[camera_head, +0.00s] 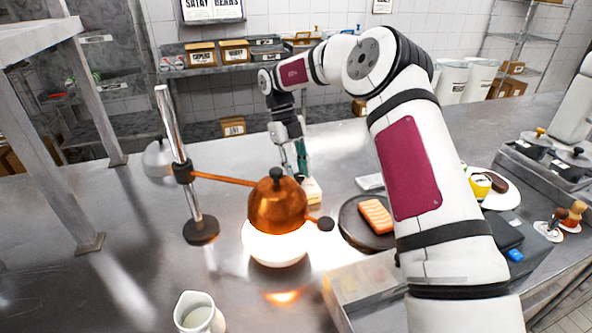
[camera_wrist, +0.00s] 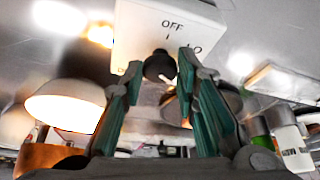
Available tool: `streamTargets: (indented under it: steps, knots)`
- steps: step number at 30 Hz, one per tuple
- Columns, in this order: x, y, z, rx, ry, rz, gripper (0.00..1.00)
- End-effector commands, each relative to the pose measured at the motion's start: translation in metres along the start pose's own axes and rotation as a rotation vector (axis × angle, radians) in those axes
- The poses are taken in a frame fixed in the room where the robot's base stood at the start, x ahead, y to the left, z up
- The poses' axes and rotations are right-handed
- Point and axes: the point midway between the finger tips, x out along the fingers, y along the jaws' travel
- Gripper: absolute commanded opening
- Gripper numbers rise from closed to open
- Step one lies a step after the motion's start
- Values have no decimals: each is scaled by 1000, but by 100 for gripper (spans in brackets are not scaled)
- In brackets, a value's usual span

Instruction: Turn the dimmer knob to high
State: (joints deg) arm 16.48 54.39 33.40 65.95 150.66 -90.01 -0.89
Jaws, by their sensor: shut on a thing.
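The dimmer knob (camera_wrist: 159,66) is small, round and black, on a white dimmer box (camera_wrist: 150,25) marked "OFF" and "LO". No mark for high is readable in the wrist view. My gripper (camera_wrist: 160,72) is shut on the knob, with one green-padded finger on each side of it. In the head view my gripper (camera_head: 302,172) points down at the white dimmer box (camera_head: 312,192), behind the copper heat lamp (camera_head: 277,207). The knob itself is hidden there. The lamp glows brightly underneath.
The lamp's chrome post (camera_head: 178,150) stands at left. A white jug (camera_head: 198,314) is at the front. A dark round plate (camera_head: 352,232) with a salmon fillet (camera_head: 376,215) lies right of the lamp, close to my arm. The steel counter's left is mostly clear.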

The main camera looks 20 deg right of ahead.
Motion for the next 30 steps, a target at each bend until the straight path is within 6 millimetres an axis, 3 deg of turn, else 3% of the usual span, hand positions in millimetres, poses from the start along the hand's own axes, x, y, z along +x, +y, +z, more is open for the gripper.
streamTargets:
  steps: [20,21,23,30]
  knots:
    - [0,-1,0,55,1,22,0]
    - [0,-1,0,55,1,22,34]
    - [0,-1,0,55,1,22,48]
    - [0,-1,0,54,0,22,48]
